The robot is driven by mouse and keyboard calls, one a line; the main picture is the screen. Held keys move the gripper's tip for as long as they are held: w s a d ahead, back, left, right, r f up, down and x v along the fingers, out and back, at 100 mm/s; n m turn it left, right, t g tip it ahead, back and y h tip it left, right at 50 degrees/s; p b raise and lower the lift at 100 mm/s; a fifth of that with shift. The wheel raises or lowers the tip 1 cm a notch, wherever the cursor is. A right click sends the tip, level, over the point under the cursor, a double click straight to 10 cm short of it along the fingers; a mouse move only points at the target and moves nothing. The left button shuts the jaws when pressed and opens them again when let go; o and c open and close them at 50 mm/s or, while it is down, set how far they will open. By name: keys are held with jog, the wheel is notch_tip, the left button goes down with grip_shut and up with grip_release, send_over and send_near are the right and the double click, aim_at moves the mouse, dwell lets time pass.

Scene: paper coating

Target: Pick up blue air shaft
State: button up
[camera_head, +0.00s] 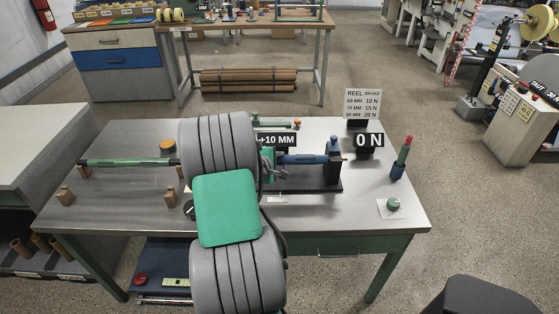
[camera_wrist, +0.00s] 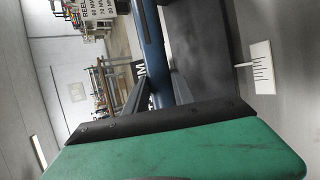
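The blue air shaft (camera_head: 305,159) lies level above a black base on the table, right of my arm in the head view. Its left end runs to a green block (camera_head: 267,162); how they join is unclear. In the wrist view a blue cylinder (camera_wrist: 152,45), seemingly the shaft, shows at the top centre. My grey arm with its green cover hides much of the table's middle, and my gripper's fingertips are not clearly visible in the head view. A large green part with a dark strip fills the bottom of the wrist view; I cannot tell whether it is my gripper.
A green-and-dark rod (camera_head: 125,162) lies at the left on small wooden supports. A "+10 MM" sign (camera_head: 277,139), a "0 N" sign (camera_head: 369,140) and a reel brake card (camera_head: 363,103) stand nearby. A red-topped tool (camera_head: 402,158) and a green button (camera_head: 393,205) are at right.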

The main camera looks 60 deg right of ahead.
grip_shut()
jog(key=shift+f, duration=0.1)
dwell(0.7)
